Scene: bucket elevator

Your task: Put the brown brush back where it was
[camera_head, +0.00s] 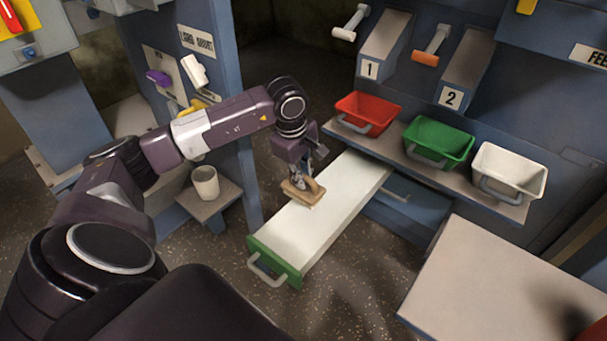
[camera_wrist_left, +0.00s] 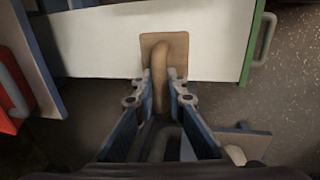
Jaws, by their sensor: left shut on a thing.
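The brown brush (camera_head: 302,192) is in the grip of my left gripper (camera_head: 312,167) in the head view. It is over the left side of the open white drawer (camera_head: 340,195) with a green front (camera_head: 273,258); I cannot tell whether it touches the drawer. In the left wrist view, the two fingers of the left gripper (camera_wrist_left: 160,95) close on the curved handle of the brush (camera_wrist_left: 164,45). Its flat plate lies over the edge of the white drawer (camera_wrist_left: 100,40). My right gripper is in neither view.
A red bin (camera_head: 368,112), a green bin (camera_head: 440,140) and a white bin (camera_head: 510,170) stand on the shelf behind the drawer. A cup (camera_head: 205,182) stands on a small ledge at the left. A grey table top (camera_head: 480,285) is at the lower right.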

